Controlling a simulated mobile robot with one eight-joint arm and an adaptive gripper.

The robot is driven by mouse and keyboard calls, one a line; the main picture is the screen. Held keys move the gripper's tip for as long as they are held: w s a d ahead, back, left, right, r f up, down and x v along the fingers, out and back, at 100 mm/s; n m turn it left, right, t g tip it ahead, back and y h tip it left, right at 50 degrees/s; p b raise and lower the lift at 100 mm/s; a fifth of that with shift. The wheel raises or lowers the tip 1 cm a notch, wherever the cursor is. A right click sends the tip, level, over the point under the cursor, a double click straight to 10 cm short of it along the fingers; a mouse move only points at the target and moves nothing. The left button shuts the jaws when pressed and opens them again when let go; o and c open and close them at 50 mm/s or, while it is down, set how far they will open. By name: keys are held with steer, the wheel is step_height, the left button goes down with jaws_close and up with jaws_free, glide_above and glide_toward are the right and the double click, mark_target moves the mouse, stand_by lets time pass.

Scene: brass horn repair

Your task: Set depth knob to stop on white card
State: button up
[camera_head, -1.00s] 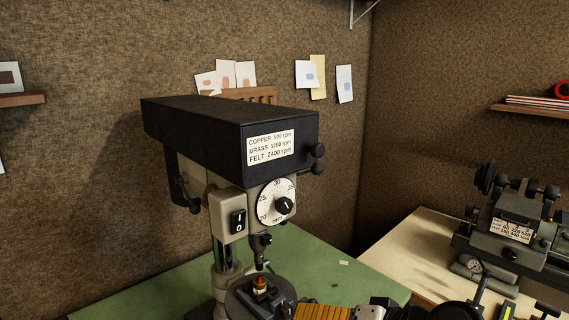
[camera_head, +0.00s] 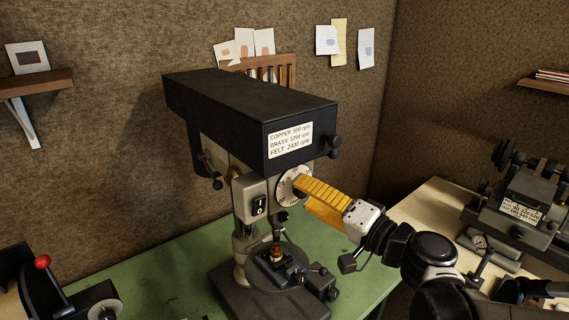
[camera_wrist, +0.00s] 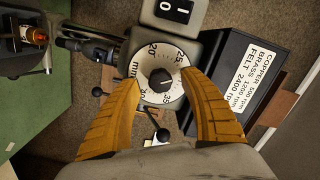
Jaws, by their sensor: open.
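The depth knob (camera_wrist: 160,78) is a dark knob at the centre of a white round dial (camera_wrist: 147,62) marked 20, 25, 35 and mm. The dial is on the front of the drill press (camera_head: 230,110). My gripper (camera_wrist: 162,77) is open, its two yellow ribbed fingers on either side of the knob, over the dial edges. I cannot tell if they touch it. In the head view my gripper (camera_head: 298,190) covers the knob and part of the dial. A white card (camera_head: 289,139) listing copper, brass and felt speeds is on the press head.
A power switch (camera_head: 258,206) sits left of the dial. A small copper-coloured piece (camera_head: 276,252) stands in the vise below the spindle. Pinned cards (camera_head: 327,40) hang on the back wall. Another machine (camera_head: 510,205) stands at right, and a red-knobbed lever (camera_head: 42,262) at left.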

steer(key=shift+x, duration=0.8)
jaws_close()
steer(key=shift+m, duration=0.5)
jaws_free()
steer(key=v, duration=1.2)
